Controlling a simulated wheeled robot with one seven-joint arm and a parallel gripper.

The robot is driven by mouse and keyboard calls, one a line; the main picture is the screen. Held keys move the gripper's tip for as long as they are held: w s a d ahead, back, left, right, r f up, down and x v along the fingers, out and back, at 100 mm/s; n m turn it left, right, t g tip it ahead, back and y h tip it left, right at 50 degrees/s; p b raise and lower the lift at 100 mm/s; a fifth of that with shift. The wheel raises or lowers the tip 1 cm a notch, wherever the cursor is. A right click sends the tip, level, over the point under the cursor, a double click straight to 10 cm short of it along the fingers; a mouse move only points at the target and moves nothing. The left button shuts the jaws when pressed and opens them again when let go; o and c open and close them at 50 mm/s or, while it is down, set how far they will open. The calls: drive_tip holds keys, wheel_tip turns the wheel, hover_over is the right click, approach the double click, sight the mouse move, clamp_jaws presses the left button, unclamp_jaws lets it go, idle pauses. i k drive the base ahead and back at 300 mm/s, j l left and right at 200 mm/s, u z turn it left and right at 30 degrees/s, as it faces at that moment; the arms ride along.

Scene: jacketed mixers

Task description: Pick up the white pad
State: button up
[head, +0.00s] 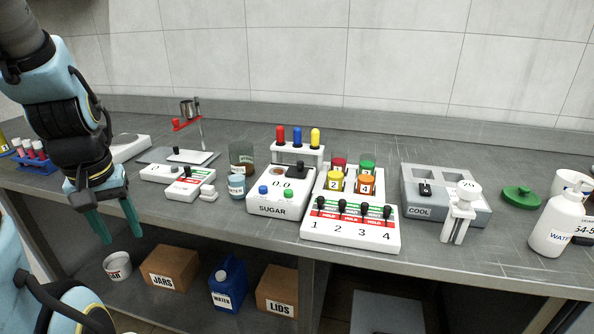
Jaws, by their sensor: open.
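A flat white pad (190,156) with a small dark knob appears to lie on a thin grey plate (152,155) towards the back left of the counter; I take this to be the white pad. My gripper (112,224) hangs at the left of the head view, its two teal fingers pointing down, apart and empty. It appears left of the pad and nearer to me, around the counter's front edge, and does not touch the pad. My arm hides part of the counter's left side.
White devices (187,188) stand in front of the pad. The sugar unit (283,203) is further right. Boxes (170,267) stand on the lower shelf.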

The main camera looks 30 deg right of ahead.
sight(209, 194)
drive_tip(key=i+j+z, duration=0.2)
drive_tip(key=i+j, duration=0.15)
drive_tip(key=i+j+z, duration=0.4)
drive_tip(key=i+j, duration=0.15)
drive_tip(key=j, duration=0.3)
